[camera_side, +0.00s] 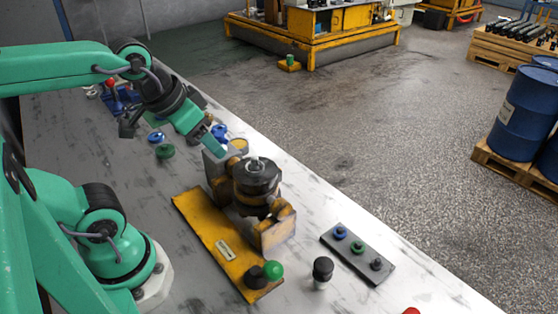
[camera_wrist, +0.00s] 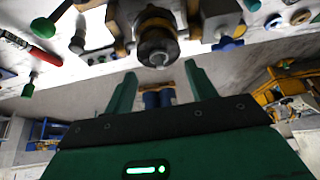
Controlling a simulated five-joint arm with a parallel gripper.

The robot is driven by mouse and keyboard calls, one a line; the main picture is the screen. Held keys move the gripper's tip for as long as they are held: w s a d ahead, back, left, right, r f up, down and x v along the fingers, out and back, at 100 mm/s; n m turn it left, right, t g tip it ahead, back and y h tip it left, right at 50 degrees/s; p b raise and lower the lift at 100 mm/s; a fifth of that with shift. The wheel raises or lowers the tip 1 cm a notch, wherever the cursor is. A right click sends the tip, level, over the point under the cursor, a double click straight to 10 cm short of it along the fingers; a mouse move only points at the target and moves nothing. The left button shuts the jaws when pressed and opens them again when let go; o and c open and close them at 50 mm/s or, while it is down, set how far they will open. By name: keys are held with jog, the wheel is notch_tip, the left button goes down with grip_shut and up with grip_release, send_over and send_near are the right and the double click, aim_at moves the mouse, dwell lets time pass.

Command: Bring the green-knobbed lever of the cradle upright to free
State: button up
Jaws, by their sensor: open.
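The cradle (camera_side: 207,232) is a yellow base plate on the bench. A dark motor (camera_side: 256,178) sits in its worn yellow and grey supports. The lever's green knob (camera_side: 273,270) is at the near end of the cradle, low beside a black pivot (camera_side: 256,276); the lever looks tipped over. My gripper (camera_side: 212,141) is open and empty above the far end of the cradle, well away from the knob. In the wrist view the open fingers (camera_wrist: 160,70) frame the round motor end (camera_wrist: 157,42). Green knobs show at left there; I cannot tell which is the lever's.
A dark plate with small knobs (camera_side: 357,254) and a black-capped piece (camera_side: 322,271) stand right of the cradle. Blue and green knobs (camera_side: 165,151) lie left of my gripper. A red-knobbed fixture (camera_side: 112,90) is farther back.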

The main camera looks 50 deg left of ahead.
jog(key=shift+d+n, duration=0.7)
jog(key=shift+d, duration=0.15)
jog(key=n+g, duration=0.5)
jog(key=n, duration=1.1)
send_over(273, 265)
jog(key=a, duration=0.1)
jog(key=f, duration=0.7)
jog(key=shift+w, duration=0.25)
jog(key=shift+s+d+f+n+g, duration=0.15)
jog(key=shift+s+d+n+g, duration=0.15)
jog(key=shift+d, duration=0.15)
jog(key=shift+f, duration=0.2)
jog(key=shift+f, duration=4.35)
